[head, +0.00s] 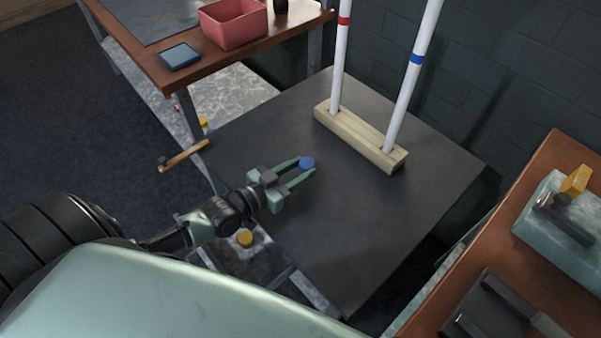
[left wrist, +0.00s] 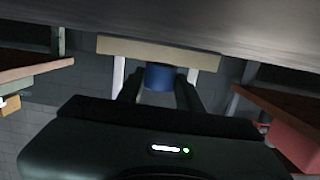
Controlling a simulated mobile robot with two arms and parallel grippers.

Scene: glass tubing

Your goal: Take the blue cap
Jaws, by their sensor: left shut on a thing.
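The blue cap (head: 307,163) is between the fingertips of my left gripper (head: 303,172), over the dark grey table top (head: 360,245). In the left wrist view the blue cap (left wrist: 159,76) shows between the two dark fingers (left wrist: 159,88). The left gripper is shut on it. I cannot tell whether the cap touches the table. My right gripper is not in view.
A wooden block (head: 360,138) holds two white tubes, one with a red band (head: 344,21) and one with a blue band (head: 417,59), behind the gripper. A brown bench with a pink bin (head: 233,24) is at the upper left. Another brown bench (head: 545,275) is at the right.

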